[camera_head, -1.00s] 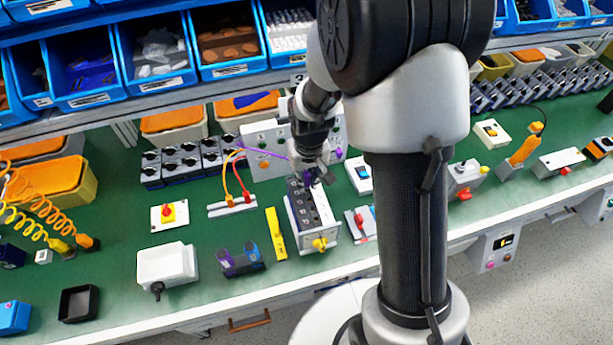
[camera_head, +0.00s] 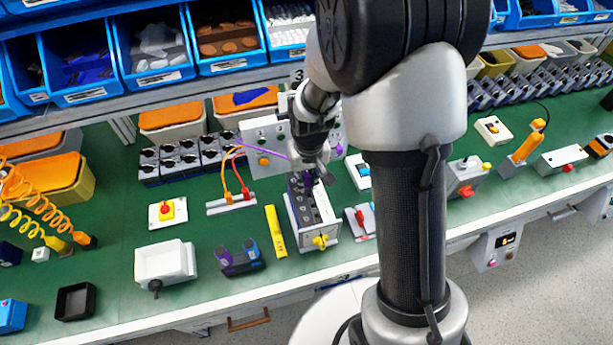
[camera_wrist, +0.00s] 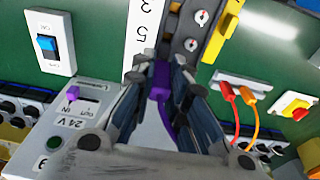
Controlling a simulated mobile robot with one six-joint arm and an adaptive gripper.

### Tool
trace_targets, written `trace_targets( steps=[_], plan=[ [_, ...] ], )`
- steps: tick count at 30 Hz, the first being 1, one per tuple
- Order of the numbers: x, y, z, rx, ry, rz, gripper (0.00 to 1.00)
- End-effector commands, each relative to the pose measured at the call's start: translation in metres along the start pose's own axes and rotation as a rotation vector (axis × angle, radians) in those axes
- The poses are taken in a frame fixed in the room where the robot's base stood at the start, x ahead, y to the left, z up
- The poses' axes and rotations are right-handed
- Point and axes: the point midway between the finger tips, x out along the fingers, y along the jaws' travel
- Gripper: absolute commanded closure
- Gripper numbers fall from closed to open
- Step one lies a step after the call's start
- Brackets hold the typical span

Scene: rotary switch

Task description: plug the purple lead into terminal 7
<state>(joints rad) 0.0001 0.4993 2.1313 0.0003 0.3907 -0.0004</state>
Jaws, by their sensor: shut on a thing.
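My gripper (camera_head: 319,177) is over the far end of the rotary switch unit. In the wrist view its fingers (camera_wrist: 163,72) are closed on the purple plug (camera_wrist: 160,88) of the purple lead. The switch unit (camera_head: 332,231) is a pale box with a dark terminal strip and a yellow knob (camera_head: 320,241).
A 24 V supply panel (camera_wrist: 60,125) stands close behind my gripper. Red and orange leads (camera_head: 238,180) rise from a white bar to the left. A yellow bar (camera_head: 275,231) lies beside the unit. A white rocker switch (camera_wrist: 52,42) is on the other side.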

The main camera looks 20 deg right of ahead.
Motion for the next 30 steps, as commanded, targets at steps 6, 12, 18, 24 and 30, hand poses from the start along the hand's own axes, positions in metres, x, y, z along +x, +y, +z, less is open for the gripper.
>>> trace_targets(
  steps=[6,12,18,24,30],
  plan=[
    [0.0077,0.0000,0.0010,0.000,0.000,0.000,0.99],
    [0.0072,0.0000,0.0008,0.000,0.000,0.000,0.76],
    [0.0071,0.0000,0.0007,0.000,0.001,0.000,0.62],
    [0.0071,0.0000,0.0007,0.000,0.001,0.000,0.62],
    [0.0006,0.0000,-0.0002,0.000,0.004,0.000,0.62]
  ],
)
